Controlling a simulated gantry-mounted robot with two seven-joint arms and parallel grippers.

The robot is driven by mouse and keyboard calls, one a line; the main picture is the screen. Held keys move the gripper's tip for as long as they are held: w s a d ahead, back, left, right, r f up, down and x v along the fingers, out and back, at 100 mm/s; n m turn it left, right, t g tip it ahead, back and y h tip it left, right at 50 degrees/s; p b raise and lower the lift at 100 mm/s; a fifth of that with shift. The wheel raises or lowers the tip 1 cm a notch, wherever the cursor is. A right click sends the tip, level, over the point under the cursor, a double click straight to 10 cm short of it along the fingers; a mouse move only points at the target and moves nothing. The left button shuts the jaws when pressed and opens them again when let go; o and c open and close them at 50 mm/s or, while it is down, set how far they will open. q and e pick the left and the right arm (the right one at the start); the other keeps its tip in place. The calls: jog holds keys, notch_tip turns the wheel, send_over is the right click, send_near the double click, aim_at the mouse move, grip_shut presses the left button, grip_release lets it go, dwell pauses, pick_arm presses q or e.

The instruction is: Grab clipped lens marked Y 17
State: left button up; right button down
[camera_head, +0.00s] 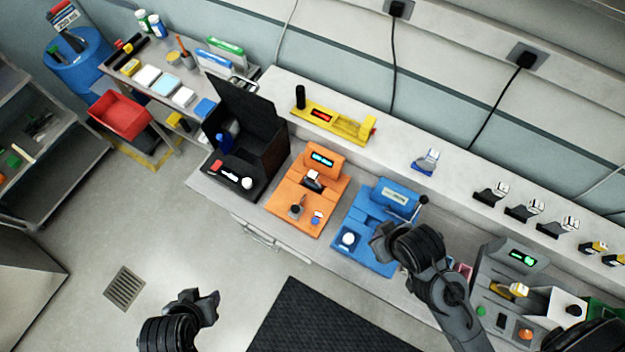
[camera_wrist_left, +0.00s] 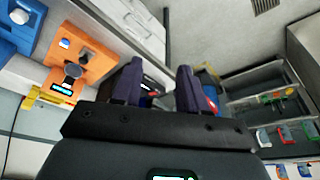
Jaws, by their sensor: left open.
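Several small clipped parts with white tops stand in a row on the back ledge in the head view: black-based ones (camera_head: 492,194), (camera_head: 524,209), (camera_head: 558,227) and yellow ones (camera_head: 593,248). A blue-based one (camera_head: 426,161) stands further left. Their markings are too small to read, so I cannot tell which is Y 17. My left gripper (camera_head: 212,304) is over the floor in front of the bench, far from them. In the left wrist view its two fingers (camera_wrist_left: 158,88) are apart with nothing held. My right gripper (camera_head: 378,243) is over the front of the blue module (camera_head: 364,227); its jaws are unclear.
An orange module (camera_head: 283,207), a black open box (camera_head: 270,158) and a grey module (camera_head: 490,269) sit on the bench. A yellow fixture (camera_head: 345,126) is on the ledge. A side table with a red bin (camera_head: 120,116) stands left. The floor near my left gripper is clear.

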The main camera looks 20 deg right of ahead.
pick_arm(q)
jog(key=shift+a, duration=0.15)
jog(key=shift+o, duration=0.3)
jog(key=shift+o, duration=2.1)
